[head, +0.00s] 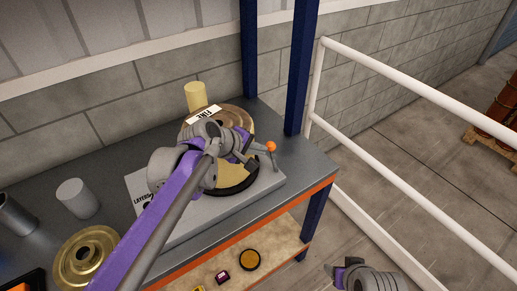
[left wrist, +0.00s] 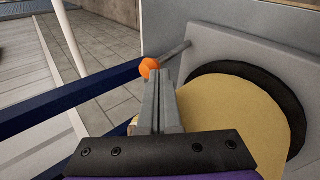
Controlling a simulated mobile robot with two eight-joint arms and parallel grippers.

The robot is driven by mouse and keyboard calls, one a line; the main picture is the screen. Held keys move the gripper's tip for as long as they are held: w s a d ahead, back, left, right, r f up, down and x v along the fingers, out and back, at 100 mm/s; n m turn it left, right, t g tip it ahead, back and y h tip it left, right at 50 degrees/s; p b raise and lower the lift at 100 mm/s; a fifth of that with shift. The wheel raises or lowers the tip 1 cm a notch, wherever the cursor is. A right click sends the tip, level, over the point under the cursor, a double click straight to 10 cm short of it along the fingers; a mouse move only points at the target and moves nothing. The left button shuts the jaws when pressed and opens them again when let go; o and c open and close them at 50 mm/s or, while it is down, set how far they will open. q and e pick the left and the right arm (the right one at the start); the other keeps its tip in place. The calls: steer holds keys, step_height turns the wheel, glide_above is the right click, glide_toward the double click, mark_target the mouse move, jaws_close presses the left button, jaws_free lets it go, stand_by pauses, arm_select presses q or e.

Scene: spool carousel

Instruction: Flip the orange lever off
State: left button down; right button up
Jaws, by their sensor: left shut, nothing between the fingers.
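The orange lever is a thin grey rod (left wrist: 174,54) with an orange ball knob (head: 271,146) at its end. It rises from the right end of a light grey base plate (head: 268,184) on the workbench. My left gripper (head: 260,150) is shut and empty, with its fingertips right beside the knob. In the left wrist view the closed fingers (left wrist: 160,76) overlap the edge of the orange knob (left wrist: 149,68); I cannot tell whether they touch. Part of my right arm (head: 370,278) shows at the bottom edge; its fingers are not clear.
A round carousel (head: 236,112) with a tan spool sits on the plate, partly behind my left arm. Blue posts (head: 302,65) and a white railing (head: 420,90) bound the right side.

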arm_select(q)
steer(key=shift+w+d+r+g+y, duration=0.25)
steer(key=shift+w+d+g+y, duration=0.05)
steer(key=shift+w+d, duration=0.1)
arm_select(e)
steer(key=shift+w+r, duration=0.1)
steer(key=shift+r, duration=0.1)
arm_select(q)
steer(key=shift+w+d+r+y+p, duration=0.3)
steer(key=shift+w+d+r+p, duration=0.1)
steer(key=shift+d, duration=0.15)
steer(key=w+d+g+y+p, duration=0.1)
steer(key=w+d, duration=0.4)
steer(key=d, duration=0.1)
steer(key=shift+w+d, duration=0.2)
steer(key=shift+d, duration=0.15)
arm_select(e)
steer(key=shift+w+d+r, duration=0.45)
steer(key=shift+w+r, duration=0.1)
steer(key=shift+w, duration=0.05)
steer(key=shift+w+d+r, duration=0.4)
steer(key=shift+w+r, duration=0.15)
steer(key=shift+w, duration=0.05)
